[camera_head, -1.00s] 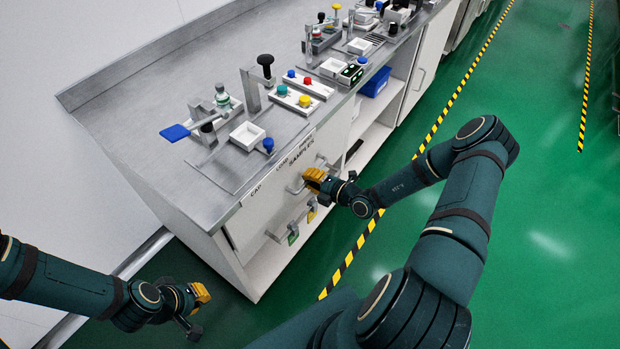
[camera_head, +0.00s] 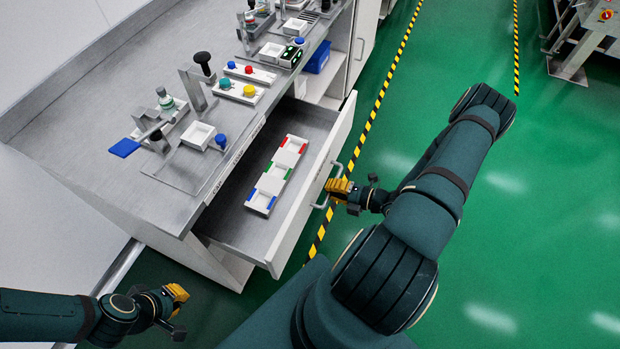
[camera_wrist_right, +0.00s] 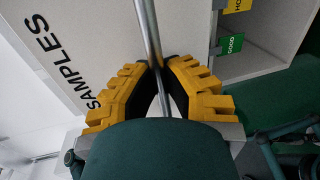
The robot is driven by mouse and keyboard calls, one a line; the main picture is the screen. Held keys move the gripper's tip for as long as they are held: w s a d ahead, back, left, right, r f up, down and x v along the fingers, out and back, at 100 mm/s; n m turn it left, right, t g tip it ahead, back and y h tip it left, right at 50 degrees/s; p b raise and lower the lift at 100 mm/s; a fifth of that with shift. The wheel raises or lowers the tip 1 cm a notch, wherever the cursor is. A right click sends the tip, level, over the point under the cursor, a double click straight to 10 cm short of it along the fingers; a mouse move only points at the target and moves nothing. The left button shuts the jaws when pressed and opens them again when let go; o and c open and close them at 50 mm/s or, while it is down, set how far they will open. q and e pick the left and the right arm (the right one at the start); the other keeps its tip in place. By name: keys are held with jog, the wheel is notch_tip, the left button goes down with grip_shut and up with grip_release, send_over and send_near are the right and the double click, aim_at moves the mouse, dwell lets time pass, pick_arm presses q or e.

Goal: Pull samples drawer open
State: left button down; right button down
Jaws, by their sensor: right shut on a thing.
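The samples drawer (camera_head: 307,208) stands pulled out from the bench in the head view. Its front carries the word SAMPLES in the right wrist view (camera_wrist_right: 92,40). Inside lie white trays with red, green and blue ends (camera_head: 275,176). My right gripper (camera_head: 334,187) is at the drawer's front. In the right wrist view its yellow fingers (camera_wrist_right: 160,92) are closed around the metal bar handle (camera_wrist_right: 148,30).
The metal bench top (camera_head: 110,120) holds several fixtures with coloured knobs and a blue paddle (camera_head: 124,148). A blue bin (camera_head: 318,58) sits on a shelf beneath. Green floor (camera_head: 530,230) is open to the right, with a yellow-black stripe (camera_head: 384,95) beside the drawer.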

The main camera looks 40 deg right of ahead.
jog(key=shift+f+v, duration=0.15)
jog(key=shift+v, duration=0.6)
jog(key=shift+f+v, duration=0.15)
jog(key=shift+v, duration=0.6)
jog(key=c, duration=1)
grip_release()
jog(key=shift+s, duration=0.1)
jog(key=v, duration=1.2)
jog(key=shift+d+f, duration=0.1)
